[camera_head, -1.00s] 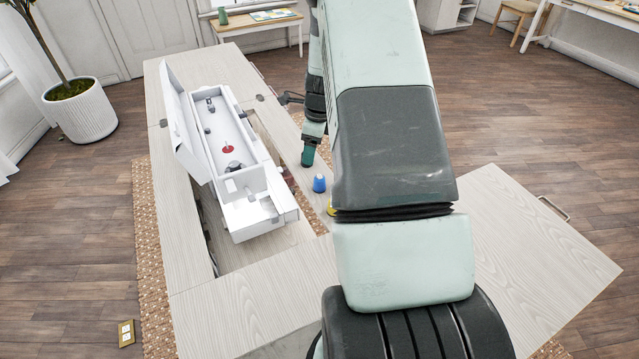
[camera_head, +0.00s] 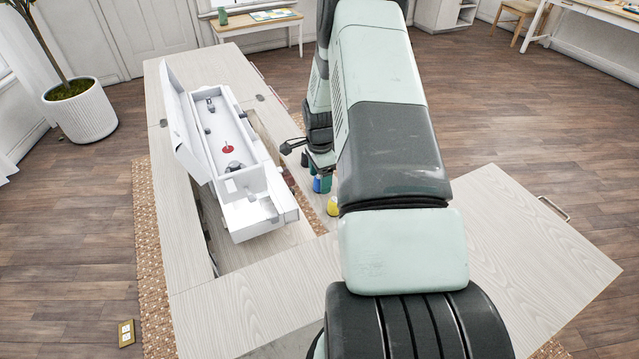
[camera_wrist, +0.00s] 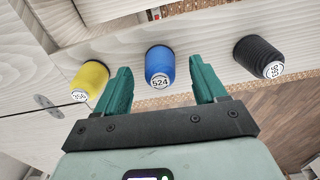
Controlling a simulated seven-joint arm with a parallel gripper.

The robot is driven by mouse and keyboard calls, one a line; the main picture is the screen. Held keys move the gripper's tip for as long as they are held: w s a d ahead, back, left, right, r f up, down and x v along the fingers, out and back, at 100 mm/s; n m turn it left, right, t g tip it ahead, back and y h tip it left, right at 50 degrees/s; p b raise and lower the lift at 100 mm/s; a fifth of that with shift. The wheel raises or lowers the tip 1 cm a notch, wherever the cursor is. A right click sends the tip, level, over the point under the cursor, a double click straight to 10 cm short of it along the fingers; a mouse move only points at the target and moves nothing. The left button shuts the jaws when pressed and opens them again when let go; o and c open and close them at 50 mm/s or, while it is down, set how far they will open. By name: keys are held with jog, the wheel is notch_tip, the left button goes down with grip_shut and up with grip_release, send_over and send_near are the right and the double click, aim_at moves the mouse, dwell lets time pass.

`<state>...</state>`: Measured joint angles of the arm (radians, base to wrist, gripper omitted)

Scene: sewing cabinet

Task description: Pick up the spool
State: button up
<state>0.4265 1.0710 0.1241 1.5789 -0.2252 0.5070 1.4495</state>
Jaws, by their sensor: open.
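A blue spool (camera_wrist: 160,64) with a white label reading 524 stands on the cabinet top. In the wrist view it lies between the two green fingers of my gripper (camera_wrist: 159,88), a little beyond their tips, with space on both sides. The fingers are apart and hold nothing. In the head view the blue spool (camera_head: 318,184) is partly hidden by my gripper (camera_head: 322,165), which is close to it. A yellow spool (camera_wrist: 90,82) is at the left in the wrist view and a black spool (camera_wrist: 258,56) at the right. The yellow spool also shows in the head view (camera_head: 333,206).
The white sewing machine (camera_head: 225,150) lies in the cabinet opening, left of the spools. The pale wood cabinet top (camera_head: 230,310) is clear in front. A small yellow plate (camera_head: 126,333) is at the lower left.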

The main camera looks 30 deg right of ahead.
jog(key=shift+f, duration=0.95)
jog(key=shift+c, duration=0.3)
jog(key=c, duration=1.1)
notch_tip(320, 180, up, 9)
jog(key=w+a+r, duration=0.4)
jog(key=w+a, duration=0.2)
jog(key=a, duration=0.1)
jog(key=w+a+r, duration=0.5)
jog(key=w+a, duration=0.2)
jog(key=shift+a+f, duration=0.15)
jog(key=shift+a, duration=0.95)
jog(key=shift+a+f, duration=0.2)
jog(key=shift+a, duration=0.95)
jog(key=shift+a+f, duration=0.15)
jog(key=shift+a, duration=0.95)
